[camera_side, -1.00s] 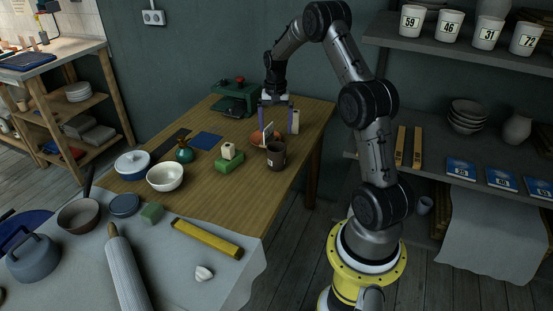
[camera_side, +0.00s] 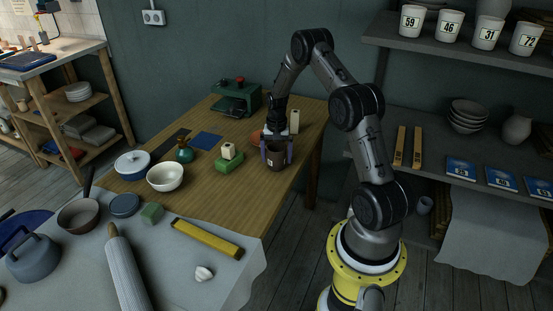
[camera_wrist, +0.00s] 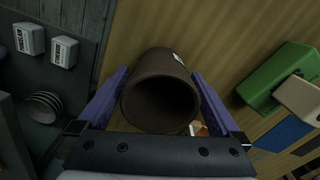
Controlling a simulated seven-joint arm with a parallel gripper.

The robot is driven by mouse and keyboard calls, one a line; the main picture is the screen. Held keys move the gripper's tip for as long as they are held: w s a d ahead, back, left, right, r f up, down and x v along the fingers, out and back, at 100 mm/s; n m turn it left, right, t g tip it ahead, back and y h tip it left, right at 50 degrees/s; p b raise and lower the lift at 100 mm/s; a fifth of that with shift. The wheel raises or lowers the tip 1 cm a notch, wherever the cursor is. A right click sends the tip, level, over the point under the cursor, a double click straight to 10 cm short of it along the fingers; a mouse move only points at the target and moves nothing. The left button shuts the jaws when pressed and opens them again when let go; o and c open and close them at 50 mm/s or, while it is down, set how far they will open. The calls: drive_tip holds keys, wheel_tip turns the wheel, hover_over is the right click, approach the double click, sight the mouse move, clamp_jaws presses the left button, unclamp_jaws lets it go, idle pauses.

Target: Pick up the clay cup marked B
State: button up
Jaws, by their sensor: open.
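A dark brown clay cup (camera_side: 275,158) stands upright on the wooden table near its right edge in the side view. It carries a small pale label whose letter is too small to read. In the wrist view the cup (camera_wrist: 160,92) shows its open mouth toward the camera. My gripper (camera_side: 277,150) is open and lowered over the cup, with its purple fingers on either side. In the wrist view the fingers (camera_wrist: 160,92) straddle the cup, with the left finger very near its wall; I cannot tell whether they touch.
A green block (camera_side: 229,163) with a cream piece on top lies left of the cup. An orange-brown dish (camera_side: 257,137) sits just behind, partly hidden. A pale upright block (camera_side: 295,121) stands behind right. A white bowl (camera_side: 165,177) and green vase (camera_side: 184,151) are farther left.

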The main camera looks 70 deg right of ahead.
drive_tip(key=shift+f, duration=0.15)
drive_tip(key=c, duration=1.4)
drive_tip(key=shift+c, duration=0.3)
